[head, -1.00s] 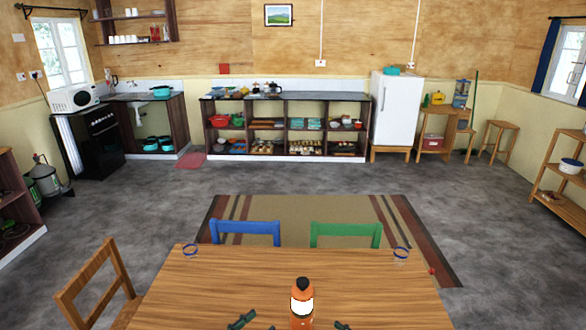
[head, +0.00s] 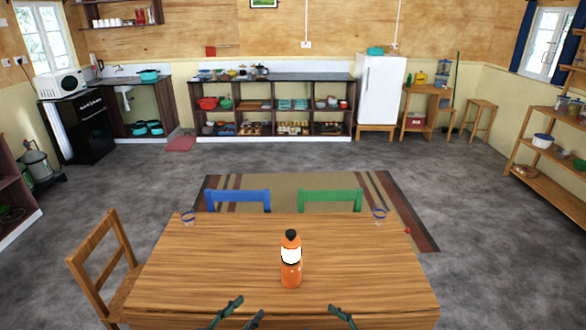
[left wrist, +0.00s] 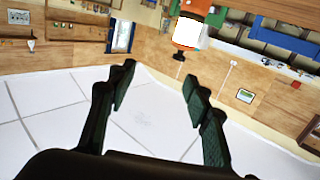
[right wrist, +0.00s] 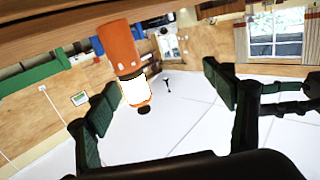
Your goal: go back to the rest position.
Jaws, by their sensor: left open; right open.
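My left gripper (head: 240,313) is at the bottom of the head view, near the table's front edge, with its two dark green fingers apart. In the left wrist view (left wrist: 157,78) its fingers are spread with nothing between them. My right gripper (head: 342,316) shows only in part at the bottom of the head view, to the right of the left one. In the right wrist view (right wrist: 160,80) its fingers are wide apart. The orange bottle (head: 291,273) with a white label and black cap stands upright on the table, beyond both grippers and apart from them.
A wooden chair (head: 105,265) stands on the left. A blue chair (head: 238,198) and a green chair (head: 330,196) stand at the far side.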

